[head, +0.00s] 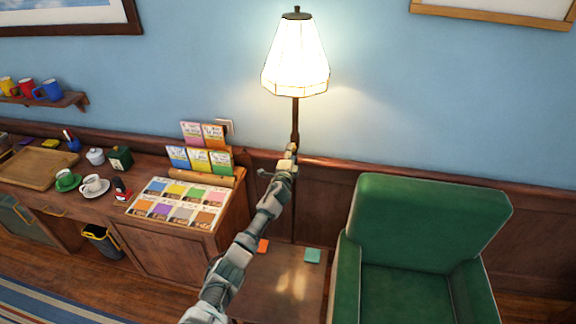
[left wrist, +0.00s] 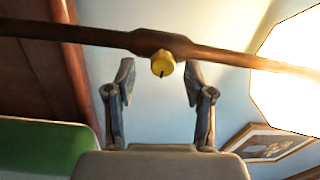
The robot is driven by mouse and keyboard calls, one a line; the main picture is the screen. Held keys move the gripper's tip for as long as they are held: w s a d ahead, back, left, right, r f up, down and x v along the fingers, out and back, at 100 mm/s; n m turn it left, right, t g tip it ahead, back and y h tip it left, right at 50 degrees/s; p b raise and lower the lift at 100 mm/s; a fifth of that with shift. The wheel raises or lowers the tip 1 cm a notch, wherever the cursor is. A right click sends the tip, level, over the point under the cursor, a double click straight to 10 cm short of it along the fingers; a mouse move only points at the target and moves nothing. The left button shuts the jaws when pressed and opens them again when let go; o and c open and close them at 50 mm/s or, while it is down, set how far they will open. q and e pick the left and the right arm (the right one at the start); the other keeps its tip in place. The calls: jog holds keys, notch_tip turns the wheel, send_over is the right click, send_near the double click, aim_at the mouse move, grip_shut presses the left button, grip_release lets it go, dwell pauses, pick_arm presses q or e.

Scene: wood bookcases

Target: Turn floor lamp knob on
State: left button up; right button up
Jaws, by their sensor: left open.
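The floor lamp's shade (head: 296,58) glows brightly on top of its thin dark pole (head: 295,118) against the blue wall. In the left wrist view the brown pole (left wrist: 95,37) crosses from left to right, with the bright shade (left wrist: 290,75) at the right. A round yellow knob (left wrist: 163,64) with a dark mark sits on the pole's thicker part. My left gripper (head: 279,161) is at the pole in the head view. In the left wrist view its fingers (left wrist: 159,75) are open, with the knob between and near the tips. Contact cannot be told. My right gripper is not in view.
A green armchair (head: 430,225) stands right of the lamp. A low wooden table (head: 277,290) with two small coloured pieces is below my left arm. A wooden cabinet (head: 165,250) with cards, cups and a tray is at the left.

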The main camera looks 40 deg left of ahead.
pick_arm(q)
jog(key=v, duration=1)
jog(key=shift+f, duration=0.2)
jog(key=shift+s+d+f, duration=0.1)
jog(key=shift+s, duration=0.05)
